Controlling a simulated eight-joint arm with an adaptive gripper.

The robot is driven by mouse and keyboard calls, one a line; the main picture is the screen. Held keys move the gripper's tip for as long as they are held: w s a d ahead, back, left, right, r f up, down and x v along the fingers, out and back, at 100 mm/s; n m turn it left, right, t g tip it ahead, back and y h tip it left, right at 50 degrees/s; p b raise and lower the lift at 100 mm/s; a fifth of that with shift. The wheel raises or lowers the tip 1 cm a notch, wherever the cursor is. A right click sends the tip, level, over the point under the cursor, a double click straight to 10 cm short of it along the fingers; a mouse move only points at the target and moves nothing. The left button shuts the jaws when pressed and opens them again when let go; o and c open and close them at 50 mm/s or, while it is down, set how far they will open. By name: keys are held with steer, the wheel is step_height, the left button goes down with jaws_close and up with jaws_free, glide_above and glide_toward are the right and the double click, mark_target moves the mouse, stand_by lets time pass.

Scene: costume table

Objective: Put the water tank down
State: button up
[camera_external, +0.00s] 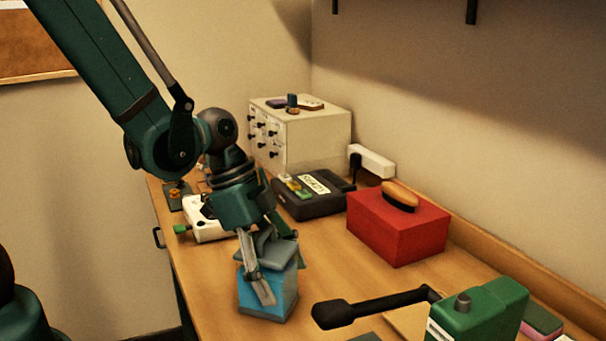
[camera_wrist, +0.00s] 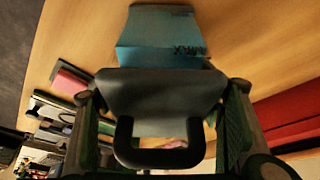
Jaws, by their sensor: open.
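The water tank looks like a blue, partly clear box (camera_external: 265,297) with a grey top, upright on the wooden table, with no clear gap under it. In the wrist view the blue body (camera_wrist: 160,38) shows beyond a dark grey lid with a loop handle (camera_wrist: 160,158). My gripper (camera_external: 273,275) points down over the tank, with its fingers apart on either side of the top. In the wrist view my gripper (camera_wrist: 163,125) also straddles the lid and handle. Whether either finger touches the tank cannot be told.
A red box (camera_external: 395,235) with a brush (camera_external: 401,195) on it stands to the right. A black device (camera_external: 310,197), a white device (camera_external: 205,222) and a drawer cabinet (camera_external: 305,140) are behind. A green machine with a black arm (camera_external: 475,315) is at front right. Bare wood (camera_external: 335,270) surrounds the tank.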

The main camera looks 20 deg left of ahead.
steer(key=shift+r, duration=0.15)
steer(key=shift+p+v, duration=1.2)
steer(key=shift+v, duration=4.8)
steer(key=a+r+n+t+y, duration=0.1)
steer(key=a+r+n, duration=0.3)
steer(key=a, duration=0.5)
steer(key=w+a+r+n+t+y, duration=0.1)
steer(key=a+r+n+t+y, duration=0.1)
steer(key=a+n, duration=0.6)
steer(key=w+a+r+n+t+y, duration=0.1)
steer(key=a+r+n+t, duration=0.3)
steer(key=a, duration=0.5)
step_height(320, 180, up, 2)
steer(key=shift+a+r+n, duration=0.15)
steer(key=shift+a+n, duration=0.25)
steer(key=shift+n, duration=0.6)
steer(key=shift+f+b, duration=1.8)
